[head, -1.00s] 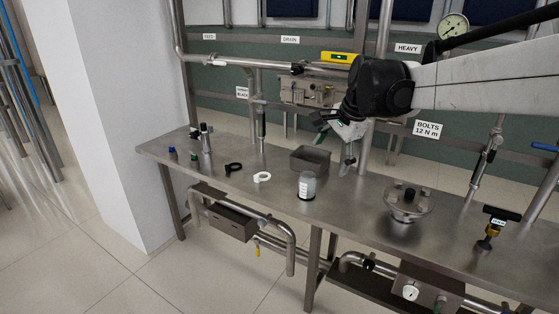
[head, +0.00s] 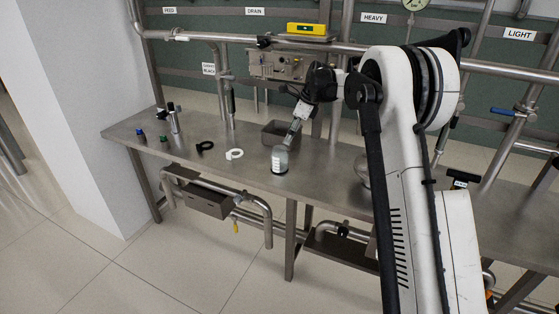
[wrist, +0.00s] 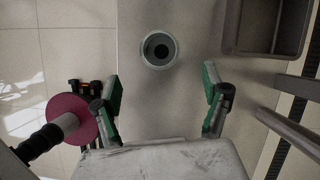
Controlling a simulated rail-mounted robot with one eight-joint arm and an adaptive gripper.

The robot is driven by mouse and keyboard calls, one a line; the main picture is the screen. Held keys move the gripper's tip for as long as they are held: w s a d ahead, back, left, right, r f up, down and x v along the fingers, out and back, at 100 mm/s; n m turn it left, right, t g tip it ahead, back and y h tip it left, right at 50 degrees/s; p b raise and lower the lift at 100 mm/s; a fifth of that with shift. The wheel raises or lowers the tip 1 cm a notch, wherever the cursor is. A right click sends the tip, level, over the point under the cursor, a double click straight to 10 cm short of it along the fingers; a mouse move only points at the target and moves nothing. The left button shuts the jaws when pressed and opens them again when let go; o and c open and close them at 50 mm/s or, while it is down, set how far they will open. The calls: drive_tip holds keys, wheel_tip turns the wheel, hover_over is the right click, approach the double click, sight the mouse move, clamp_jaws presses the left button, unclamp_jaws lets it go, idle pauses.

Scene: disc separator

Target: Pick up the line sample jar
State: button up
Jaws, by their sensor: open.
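The sample jar (head: 279,160) is a small clear jar with a white label and stands upright on the steel bench (head: 330,184). In the wrist view the jar (wrist: 158,49) shows from above as a round rim with a dark centre, beyond the fingertips and about midway between them. My gripper (wrist: 161,80) is open and empty, with a green-padded finger on each side. In the head view my gripper (head: 297,125) is just above and to the right of the jar, and its fingers are hard to make out. The label's writing is too small to read.
A grey open bin (head: 283,133) stands behind the jar; it also shows at upper right in the wrist view (wrist: 268,28). A white ring (head: 235,154) and a black ring (head: 205,146) lie to the left. A red disc (wrist: 72,120) shows below the bench edge.

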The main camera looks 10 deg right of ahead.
sight(277, 160)
drive_tip(key=x, duration=1.4)
drive_tip(key=shift+f+b, duration=0.1)
drive_tip(key=shift+b, duration=0.25)
drive_tip(key=shift+d, duration=0.1)
drive_tip(key=c, duration=1.3)
